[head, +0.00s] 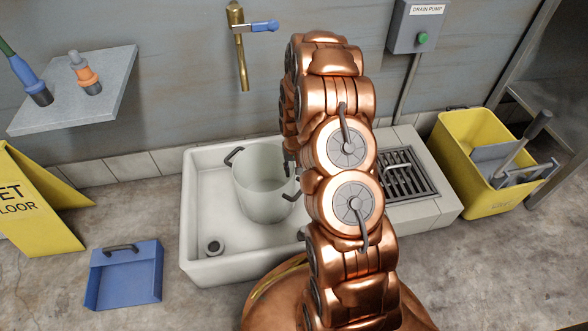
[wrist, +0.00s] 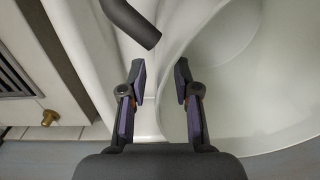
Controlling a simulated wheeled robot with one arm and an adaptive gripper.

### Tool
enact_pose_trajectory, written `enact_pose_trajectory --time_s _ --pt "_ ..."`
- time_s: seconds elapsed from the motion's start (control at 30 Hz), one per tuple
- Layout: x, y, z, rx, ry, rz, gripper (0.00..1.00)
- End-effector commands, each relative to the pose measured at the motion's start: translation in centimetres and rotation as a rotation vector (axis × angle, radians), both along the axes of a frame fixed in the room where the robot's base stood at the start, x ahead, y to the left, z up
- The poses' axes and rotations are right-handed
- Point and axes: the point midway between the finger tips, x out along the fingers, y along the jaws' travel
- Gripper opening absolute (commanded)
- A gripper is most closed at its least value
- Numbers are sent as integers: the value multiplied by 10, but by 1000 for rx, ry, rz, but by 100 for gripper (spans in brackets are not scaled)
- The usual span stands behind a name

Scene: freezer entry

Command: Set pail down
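The pale grey-green pail (head: 255,196) is upright in the left part of the white sink (head: 205,255). It has dark handles on its left and right sides. I cannot tell whether its base sits flat. In the wrist view the pail's rim and inside (wrist: 235,85) fill the right side. My gripper (wrist: 160,74) is open, with a clear gap between its fingertips. Its right finger overlaps the pail's rim and its left finger is outside. A dark bar (wrist: 135,22), apparently a pail handle, lies just ahead of the fingertips, apart from them. My arm hides most of the gripper in the head view.
A brass tap (head: 240,50) with a blue lever is above the sink. A dark drain grate (head: 405,175) lies at right, beside a yellow bucket (head: 455,160). A blue dustpan (head: 125,275) and a yellow floor sign (head: 35,215) are at left. A wall shelf (head: 110,80) holds two nozzles.

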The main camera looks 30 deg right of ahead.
Motion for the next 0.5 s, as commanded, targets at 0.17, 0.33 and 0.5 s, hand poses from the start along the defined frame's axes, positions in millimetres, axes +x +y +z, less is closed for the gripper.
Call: enact_pose_trajectory --time_s 0.17,0.33,0.5 --pt "0 0 0 0 0 0 31" --pt "0 0 2 0 0 0 31" --pt "0 -1 20 0 -1 0 31"
